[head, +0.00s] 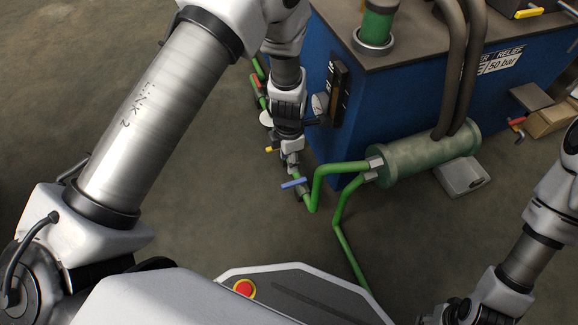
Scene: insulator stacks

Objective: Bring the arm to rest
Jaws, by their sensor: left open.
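My left arm comes in from the left, over a white and steel link, and hangs down in front of the blue hydraulic unit (405,110). Its gripper (289,160) points down beside the green pipework, just above a blue-handled valve (294,184). It is open, and I see nothing held in it. Whether its fingertips touch the pipe fittings I cannot tell. My right arm is folded low at the right edge. Its dark gripper (446,313) is partly cut off by the bottom edge, and its jaws cannot be made out.
A green cylinder (425,157) with thick dark hoses lies at the unit's front. Green pipes (345,240) run from it towards my base. A gauge (319,104) is close to my left gripper. A grey tray (462,178) is below the cylinder. Concrete floor (215,205) is clear on the left.

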